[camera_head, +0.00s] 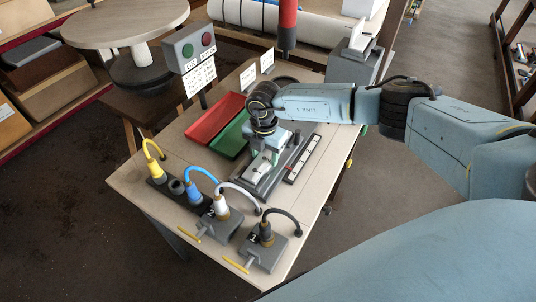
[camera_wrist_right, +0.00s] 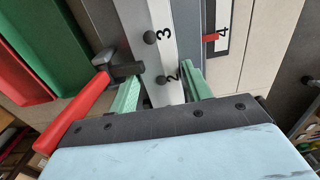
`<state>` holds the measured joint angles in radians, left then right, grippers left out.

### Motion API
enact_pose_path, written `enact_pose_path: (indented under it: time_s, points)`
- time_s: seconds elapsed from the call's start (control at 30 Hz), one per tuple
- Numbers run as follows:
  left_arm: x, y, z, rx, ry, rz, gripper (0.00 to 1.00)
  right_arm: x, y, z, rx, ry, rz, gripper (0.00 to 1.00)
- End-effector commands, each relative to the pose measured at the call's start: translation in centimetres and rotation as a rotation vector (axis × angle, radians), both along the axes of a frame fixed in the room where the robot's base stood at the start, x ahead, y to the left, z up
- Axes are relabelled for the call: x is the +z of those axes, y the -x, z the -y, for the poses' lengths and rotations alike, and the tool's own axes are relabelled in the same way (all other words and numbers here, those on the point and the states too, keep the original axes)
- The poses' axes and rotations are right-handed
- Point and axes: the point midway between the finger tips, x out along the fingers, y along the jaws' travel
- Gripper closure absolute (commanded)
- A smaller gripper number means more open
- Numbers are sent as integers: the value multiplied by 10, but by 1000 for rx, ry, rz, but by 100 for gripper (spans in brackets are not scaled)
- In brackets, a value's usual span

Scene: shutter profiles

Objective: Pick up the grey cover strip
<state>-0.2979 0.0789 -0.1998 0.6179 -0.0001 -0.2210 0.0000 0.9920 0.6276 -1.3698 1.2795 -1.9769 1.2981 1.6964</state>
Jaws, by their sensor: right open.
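A pale grey strip (camera_wrist_right: 158,35) with black knobs and the numbers 2 and 3 runs up the right wrist view; it looks like the cover strip. In the head view its pale surface (camera_head: 256,167) shows in a dark grey fixture (camera_head: 262,188), partly hidden by my gripper. My right gripper (camera_head: 268,153) is open above the fixture. In the wrist view its green fingers (camera_wrist_right: 150,82) stand on either side of the strip, with gaps; I cannot tell how deep they reach. My left gripper is not in view.
A red-handled clamp (camera_wrist_right: 75,115) lies close to the left finger. Beside the fixture are a numbered strip (camera_head: 304,160), a red tray (camera_head: 212,118) and a green tray (camera_head: 231,136). Cable plugs (camera_head: 222,207) crowd the front; a button box (camera_head: 192,47) stands behind.

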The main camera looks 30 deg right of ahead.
Motion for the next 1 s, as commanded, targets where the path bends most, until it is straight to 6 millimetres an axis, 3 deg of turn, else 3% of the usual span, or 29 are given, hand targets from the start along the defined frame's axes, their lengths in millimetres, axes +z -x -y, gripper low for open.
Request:
enact_pose_path:
  time_s: [0.17, 0.47, 0.77, 1.0]
  points:
    - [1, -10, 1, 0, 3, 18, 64, 0, 0, 1, -1, 1, 1, 52]
    - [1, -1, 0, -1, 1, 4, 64, 1, -1, 1, -3, 1, 2, 91]
    - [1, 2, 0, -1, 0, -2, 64, 9, -2, 1, -3, -1, 5, 91]
    - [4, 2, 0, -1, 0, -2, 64, 53, -3, 1, -2, -1, 8, 91]
